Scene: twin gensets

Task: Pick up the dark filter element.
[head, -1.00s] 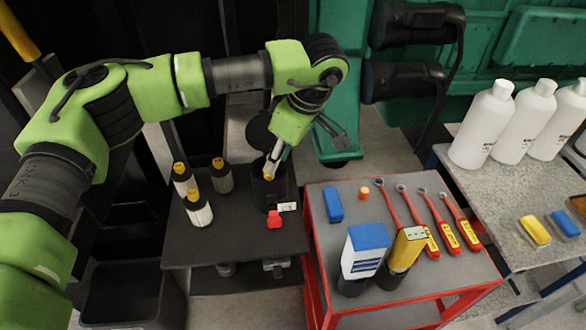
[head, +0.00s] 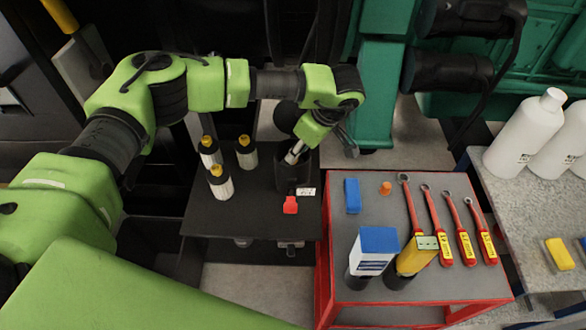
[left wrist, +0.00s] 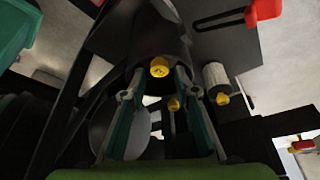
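A dark cylinder (head: 291,178) stands on the black table, under my left gripper. In the left wrist view a dark cylinder (left wrist: 150,35) with a yellow knob (left wrist: 159,67) shows between the fingertips. I cannot tell whether this is the filter element alone or an element inside a dark housing. My left gripper (head: 292,156) points down at it; in the left wrist view its fingers (left wrist: 158,82) are spread, with gaps beside the knob. Several yellow-capped filters stand to the left: a pale one (head: 209,156), a white one (head: 220,186) and a partly shaded one (head: 246,156). My right gripper is out of view.
To the right, a red cart (head: 440,290) carries wrenches (head: 440,230), a blue-and-white box (head: 374,250), a yellow item (head: 415,256) and a blue block (head: 352,195). White bottles (head: 525,130) stand farther right.

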